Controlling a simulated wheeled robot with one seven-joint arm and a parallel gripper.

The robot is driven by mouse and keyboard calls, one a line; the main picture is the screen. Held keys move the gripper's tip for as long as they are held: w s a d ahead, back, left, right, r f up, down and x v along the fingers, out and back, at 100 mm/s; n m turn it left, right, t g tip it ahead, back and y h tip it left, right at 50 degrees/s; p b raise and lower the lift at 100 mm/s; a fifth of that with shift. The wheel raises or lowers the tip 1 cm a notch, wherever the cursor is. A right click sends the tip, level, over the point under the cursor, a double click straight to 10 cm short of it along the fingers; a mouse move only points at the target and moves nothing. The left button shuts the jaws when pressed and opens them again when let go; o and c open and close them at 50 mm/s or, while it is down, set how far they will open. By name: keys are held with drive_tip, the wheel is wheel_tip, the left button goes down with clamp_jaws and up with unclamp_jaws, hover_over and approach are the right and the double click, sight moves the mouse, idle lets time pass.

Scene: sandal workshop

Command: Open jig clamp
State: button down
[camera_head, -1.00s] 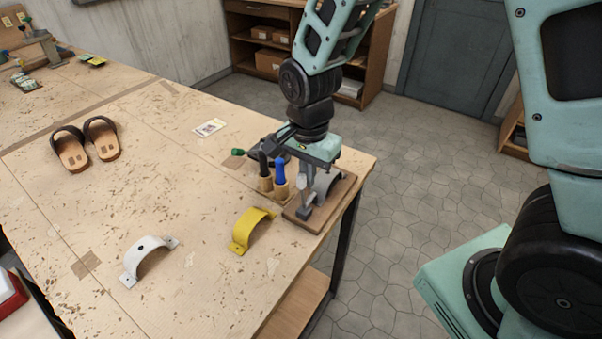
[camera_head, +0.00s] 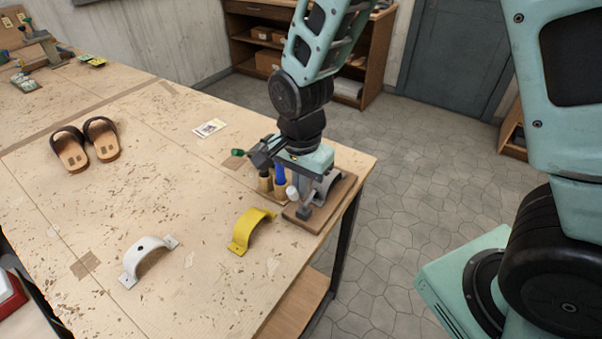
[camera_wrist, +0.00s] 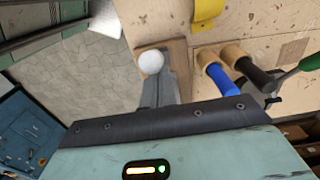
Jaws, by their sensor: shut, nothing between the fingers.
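The jig is a wooden base (camera_head: 345,190) at the table corner, carrying a grey arch (camera_head: 328,187). Its clamp has a round white knob (camera_head: 292,193), which also shows in the wrist view (camera_wrist: 151,62). My gripper (camera_head: 304,198) points down over the jig with its grey fingers shut and empty. In the wrist view the shut fingers (camera_wrist: 166,88) are right by the knob; I cannot tell whether they touch it. My gripper body hides much of the clamp.
Blue (camera_head: 280,174) and black (camera_wrist: 258,73) tool handles stand in wooden holders close to the jig. A yellow arch (camera_head: 250,229) and a white arch (camera_head: 148,258) lie on the table (camera_head: 200,200). Sandals (camera_head: 86,145) sit farther left. The table's middle is mostly clear.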

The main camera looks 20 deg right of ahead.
drive_tip(key=shift+s+a+f, duration=0.25)
drive_tip(key=shift+s+a, duration=0.25)
drive_tip(key=shift+a, duration=0.25)
wheel_tip(320, 180, up, 8)
drive_tip(key=d+p, duration=0.1)
drive_tip(key=p, duration=0.5)
drive_tip(key=shift+w+f+p, duration=0.25)
drive_tip(key=shift+w+p, duration=0.1)
drive_tip(key=s+a+f+n+b, duration=0.1)
drive_tip(key=s+a+n+b, duration=0.2)
drive_tip(key=s+n+b, duration=0.8)
drive_tip(key=shift+s+a+n+y+b, duration=0.15)
drive_tip(key=shift+s+n+y+b, duration=0.15)
drive_tip(key=shift+s+n, duration=3.25)
